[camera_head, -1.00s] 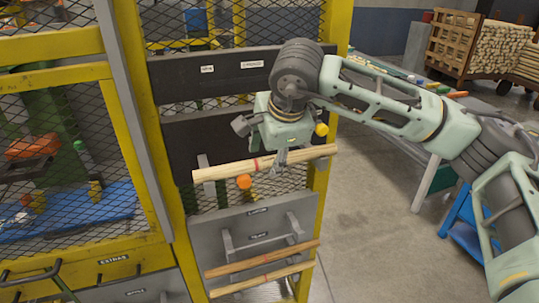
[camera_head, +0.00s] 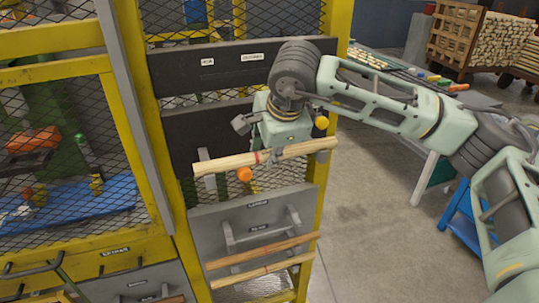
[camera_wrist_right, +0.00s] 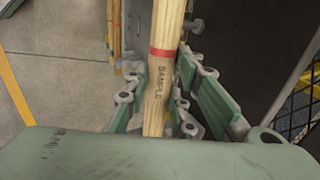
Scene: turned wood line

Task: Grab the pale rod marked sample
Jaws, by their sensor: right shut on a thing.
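The pale rod (camera_head: 222,164) has a red band and lies nearly level across the upper pegs of the rack. In the right wrist view the rod (camera_wrist_right: 158,88) carries the word SAMPLE just below the red band. My right gripper (camera_head: 277,155) is over the rod from above, right of the band in the head view. In the right wrist view the fingers of my right gripper (camera_wrist_right: 158,108) stand on both sides of the rod, shut on it by the marked part. The fingertips are partly hidden. My left gripper is not in view.
An orange knob (camera_head: 244,174) sits just under the held rod. A yellow mesh cage (camera_head: 130,120) is left. Clear floor (camera_head: 375,235) lies to the right.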

